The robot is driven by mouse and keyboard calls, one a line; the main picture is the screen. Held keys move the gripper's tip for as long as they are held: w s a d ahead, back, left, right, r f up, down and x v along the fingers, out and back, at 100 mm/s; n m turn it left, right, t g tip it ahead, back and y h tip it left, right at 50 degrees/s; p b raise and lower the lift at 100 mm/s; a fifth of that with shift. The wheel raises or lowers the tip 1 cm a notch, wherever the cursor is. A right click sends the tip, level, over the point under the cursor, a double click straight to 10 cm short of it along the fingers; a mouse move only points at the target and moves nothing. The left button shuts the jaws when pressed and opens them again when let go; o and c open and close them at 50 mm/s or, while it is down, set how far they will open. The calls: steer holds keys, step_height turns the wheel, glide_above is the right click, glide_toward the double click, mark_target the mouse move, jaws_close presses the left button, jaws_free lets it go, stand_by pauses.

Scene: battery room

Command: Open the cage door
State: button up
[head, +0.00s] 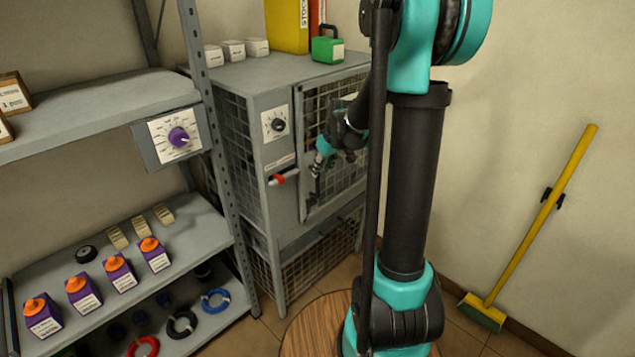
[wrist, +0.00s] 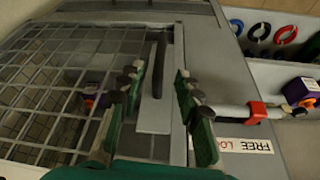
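The mesh cage door (head: 346,188) is on the front of the grey cabinet and looks closed; it also shows in the wrist view (wrist: 50,75). A dark bar handle (wrist: 158,62) is on its pale plate. My gripper (head: 317,172) is in front of the door. In the wrist view my gripper (wrist: 160,95) is open, with the handle between the lines of its fingers; contact cannot be told. A bolt with a red knob (head: 277,180) is left of the door. In the wrist view the red knob (wrist: 257,112) is near the word FREE on the label (wrist: 246,146).
A shelf rack (head: 222,150) with a purple dial box (head: 174,138) stands close on the left. A yellow broom (head: 540,220) leans at the right wall. A round wooden surface (head: 305,330) is in front.

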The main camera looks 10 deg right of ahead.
glide_above(318, 194)
steer(key=shift+w+f, duration=0.2)
steer(key=shift+f, duration=1.65)
steer(key=shift+w+f, duration=0.15)
steer(key=shift+f, duration=1.65)
steer(key=shift+c, duration=0.3)
jaws_close()
